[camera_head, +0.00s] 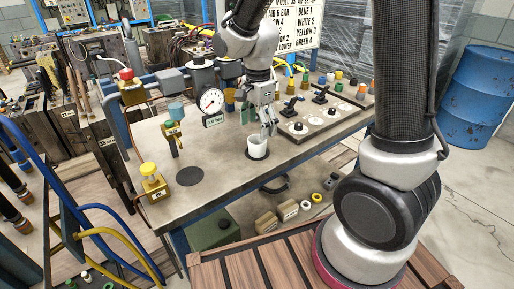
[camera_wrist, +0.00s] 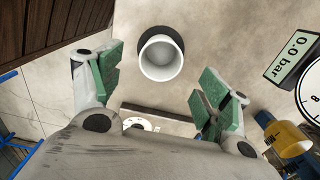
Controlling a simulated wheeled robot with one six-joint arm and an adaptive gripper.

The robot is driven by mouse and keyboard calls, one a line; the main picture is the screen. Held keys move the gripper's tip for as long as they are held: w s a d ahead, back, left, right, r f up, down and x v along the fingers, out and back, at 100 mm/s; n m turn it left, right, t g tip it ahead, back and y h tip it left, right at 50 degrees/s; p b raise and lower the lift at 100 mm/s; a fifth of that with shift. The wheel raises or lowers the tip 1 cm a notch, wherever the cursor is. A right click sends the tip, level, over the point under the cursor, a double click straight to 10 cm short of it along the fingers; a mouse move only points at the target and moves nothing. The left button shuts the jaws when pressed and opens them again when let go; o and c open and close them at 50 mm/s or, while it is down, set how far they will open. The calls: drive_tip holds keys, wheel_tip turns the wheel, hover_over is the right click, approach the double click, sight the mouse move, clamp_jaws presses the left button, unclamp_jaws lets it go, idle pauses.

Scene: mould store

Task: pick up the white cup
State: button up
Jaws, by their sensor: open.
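The white cup (camera_head: 257,147) stands upright on the grey bench top (camera_head: 215,205), near its front edge. In the wrist view the white cup (camera_wrist: 161,58) shows from above, empty, on a dark round patch. My gripper (camera_head: 268,122) is just above and beside the cup in the head view. In the wrist view my gripper (camera_wrist: 158,88) is open, with its green-padded fingers wide apart. The cup lies beyond the fingertips, between their lines, and is not touched.
A pressure gauge (camera_head: 211,101) stands behind the cup to the left. A plate with black levers (camera_head: 318,120) lies to the right. A yellow-knobbed block (camera_head: 152,180) is at the left front. Bare bench lies left of the cup.

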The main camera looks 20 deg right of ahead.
sight(257, 143)
wheel_tip(257, 143, down, 7)
drive_tip(key=shift+a+r, duration=0.1)
drive_tip(key=shift+c, duration=0.4)
drive_tip(key=c, duration=1)
